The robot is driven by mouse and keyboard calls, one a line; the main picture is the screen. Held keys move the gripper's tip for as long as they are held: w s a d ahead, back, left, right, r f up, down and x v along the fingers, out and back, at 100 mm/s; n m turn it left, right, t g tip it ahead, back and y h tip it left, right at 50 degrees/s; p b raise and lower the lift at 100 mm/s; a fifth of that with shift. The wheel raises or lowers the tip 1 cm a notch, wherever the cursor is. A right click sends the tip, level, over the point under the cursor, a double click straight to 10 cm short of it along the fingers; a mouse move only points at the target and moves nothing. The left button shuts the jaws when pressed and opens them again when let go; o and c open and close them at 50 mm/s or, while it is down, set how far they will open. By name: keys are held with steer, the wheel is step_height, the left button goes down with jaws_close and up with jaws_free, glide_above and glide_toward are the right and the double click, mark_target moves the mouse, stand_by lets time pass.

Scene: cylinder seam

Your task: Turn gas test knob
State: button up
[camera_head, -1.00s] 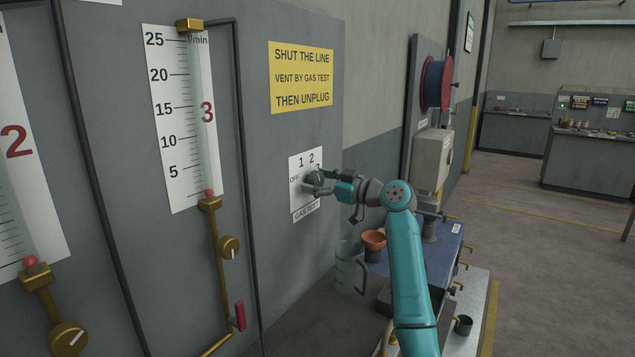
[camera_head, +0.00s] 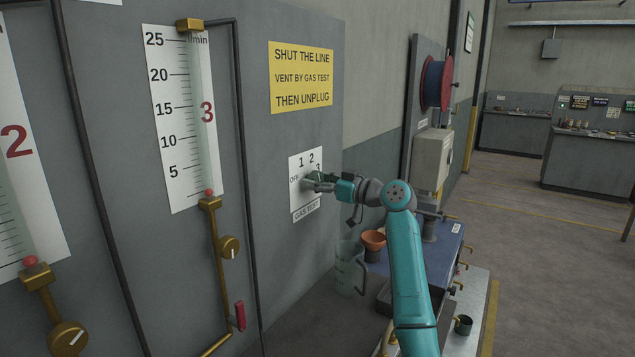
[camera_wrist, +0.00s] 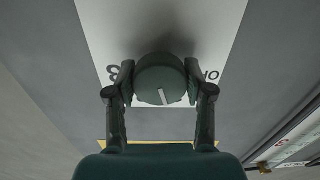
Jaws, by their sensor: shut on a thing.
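The gas test knob (camera_wrist: 160,80) is round and dark green with a white pointer line on its face. In the wrist view my gripper (camera_wrist: 160,84) has one finger on each side of it and is shut on it. The white line points toward the bottom of the wrist view, leaning slightly right. The white dial plate (camera_head: 296,168) in the head view reads OFF, 1, 2, 3; the wrist view shows OFF and 3, with 1 and 2 hidden. In the head view my gripper (camera_head: 320,183) covers most of the knob.
The GAS TEST label (camera_head: 306,211) is below the dial, and a yellow sign (camera_head: 301,77) is above it. Gauge tubes with brass knobs (camera_head: 229,247) stand to the left. A clear jug (camera_head: 349,270) and an orange funnel (camera_head: 373,240) stand below my arm.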

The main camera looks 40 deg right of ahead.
steer(key=m, duration=0.4)
steer(key=shift+m, duration=2)
steer(key=o, duration=1.2)
steer(key=v, duration=1.2)
